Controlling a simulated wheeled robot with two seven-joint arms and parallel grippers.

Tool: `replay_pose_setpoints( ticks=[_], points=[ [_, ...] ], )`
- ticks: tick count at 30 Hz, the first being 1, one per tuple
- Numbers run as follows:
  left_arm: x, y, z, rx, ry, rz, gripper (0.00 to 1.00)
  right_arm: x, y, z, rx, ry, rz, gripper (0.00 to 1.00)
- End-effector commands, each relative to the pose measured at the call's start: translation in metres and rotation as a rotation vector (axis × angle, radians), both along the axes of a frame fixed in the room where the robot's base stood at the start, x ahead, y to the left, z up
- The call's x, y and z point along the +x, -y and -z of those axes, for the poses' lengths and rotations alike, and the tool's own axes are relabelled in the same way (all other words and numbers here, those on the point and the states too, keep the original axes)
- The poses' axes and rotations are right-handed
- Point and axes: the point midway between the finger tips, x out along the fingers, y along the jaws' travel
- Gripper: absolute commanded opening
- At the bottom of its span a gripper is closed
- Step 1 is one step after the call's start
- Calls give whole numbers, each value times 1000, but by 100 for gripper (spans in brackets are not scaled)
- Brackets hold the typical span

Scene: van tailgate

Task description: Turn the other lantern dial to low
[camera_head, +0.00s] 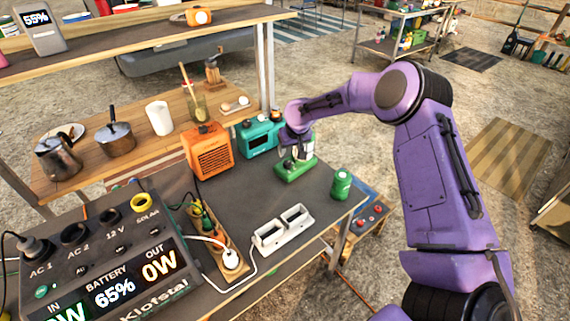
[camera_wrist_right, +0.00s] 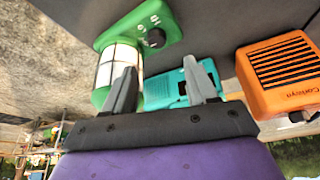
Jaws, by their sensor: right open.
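A green lantern with a caged white globe stands on the table; its green base (camera_head: 296,168) shows in the head view below my right gripper (camera_head: 297,138). In the right wrist view the lantern (camera_wrist_right: 121,62) lies behind the left finger. Its black dial (camera_wrist_right: 155,38) sits on the green base beside small white marks too small to read. My right gripper (camera_wrist_right: 160,82) is open and empty, its fingertips short of the dial in the picture. I cannot tell whether a finger touches the lantern. My left gripper is out of view.
A teal radio (camera_head: 258,139) and an orange slatted box (camera_head: 209,152) stand left of the lantern. A pale two-slot holder (camera_head: 282,230), a power strip (camera_head: 231,258) and a power station (camera_head: 105,245) are nearer.

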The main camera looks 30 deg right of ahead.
Motion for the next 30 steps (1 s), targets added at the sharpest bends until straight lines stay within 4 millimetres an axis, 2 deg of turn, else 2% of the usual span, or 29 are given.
replay_pose_setpoints(
  ticks=[6, 12, 17, 25, 26, 30],
  points=[
    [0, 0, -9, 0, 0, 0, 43, 12, 9, 41, 0, -5, 9, 57],
    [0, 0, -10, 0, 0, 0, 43, 28, 12, 76, 0, -1, 9, 57],
    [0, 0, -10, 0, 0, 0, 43, 34, 12, 89, 0, -1, 7, 57],
    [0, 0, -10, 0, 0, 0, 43, 35, 11, 91, 0, 0, 4, 57],
    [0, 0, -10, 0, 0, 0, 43, 35, 11, 91, 0, 0, 4, 51],
    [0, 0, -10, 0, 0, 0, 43, 36, 11, 91, 1, 0, 4, 5]
  ],
)
